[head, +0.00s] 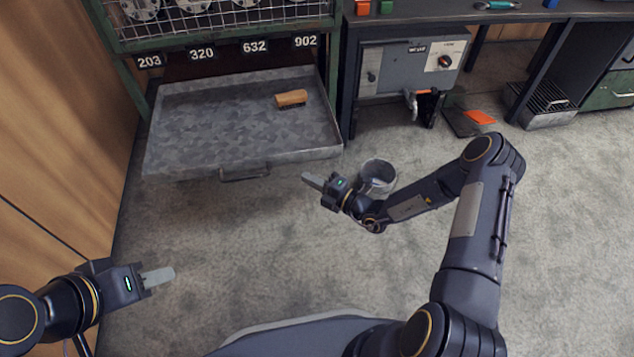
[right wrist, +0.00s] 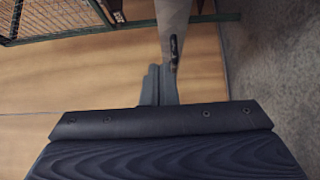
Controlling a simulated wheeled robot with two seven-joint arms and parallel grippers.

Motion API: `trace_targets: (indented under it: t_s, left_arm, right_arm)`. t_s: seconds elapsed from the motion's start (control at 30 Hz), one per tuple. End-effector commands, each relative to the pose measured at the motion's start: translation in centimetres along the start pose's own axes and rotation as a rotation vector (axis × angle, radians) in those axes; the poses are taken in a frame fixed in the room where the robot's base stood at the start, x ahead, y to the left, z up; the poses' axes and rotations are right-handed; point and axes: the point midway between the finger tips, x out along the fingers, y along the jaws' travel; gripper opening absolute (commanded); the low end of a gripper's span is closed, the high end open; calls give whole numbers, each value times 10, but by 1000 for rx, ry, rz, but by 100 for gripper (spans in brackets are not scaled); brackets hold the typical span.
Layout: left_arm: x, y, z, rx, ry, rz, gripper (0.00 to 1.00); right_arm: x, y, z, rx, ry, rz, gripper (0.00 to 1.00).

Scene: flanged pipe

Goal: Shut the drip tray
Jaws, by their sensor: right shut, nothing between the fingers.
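The drip tray (head: 215,125) is a grey metal tray, pulled well out from under the green rack in the head view. Its front handle (head: 245,172) faces me. A wooden-backed brush (head: 291,98) lies inside it. My right gripper (head: 306,178) is shut and empty, to the right of the handle and apart from the tray's front right corner. In the right wrist view its fingers (right wrist: 158,85) point toward the tray front (right wrist: 175,20) with its dark handle (right wrist: 173,52). My left gripper (head: 172,274) is at the lower left, away from the tray; its jaw gap cannot be made out.
A clear round container (head: 377,175) stands on the floor just behind my right wrist. A workbench with a grey control box (head: 410,68) is to the right of the tray. A wooden wall (head: 60,130) is close on the left.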

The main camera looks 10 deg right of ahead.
Motion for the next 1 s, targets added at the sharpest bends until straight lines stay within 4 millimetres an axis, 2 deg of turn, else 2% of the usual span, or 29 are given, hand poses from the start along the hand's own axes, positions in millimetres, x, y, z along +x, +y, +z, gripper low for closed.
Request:
trace_targets:
  t_s: [0.1,0.27,0.4,0.6,1.0]
  left_arm:
    - [12,-6,6,0,0,0,36]
    - [22,-10,11,0,0,0,36]
    - [32,-14,16,0,0,0,36]
    - [36,-16,18,0,0,0,36]
    - [35,-16,18,0,0,0,36]
  right_arm:
    - [28,-4,-2,-3,5,3,0]
    - [61,-3,-2,-4,5,3,0]
    - [74,-3,17,-6,1,2,0]
    - [84,-1,26,-3,2,0,0]
    - [84,0,27,-2,2,0,0]
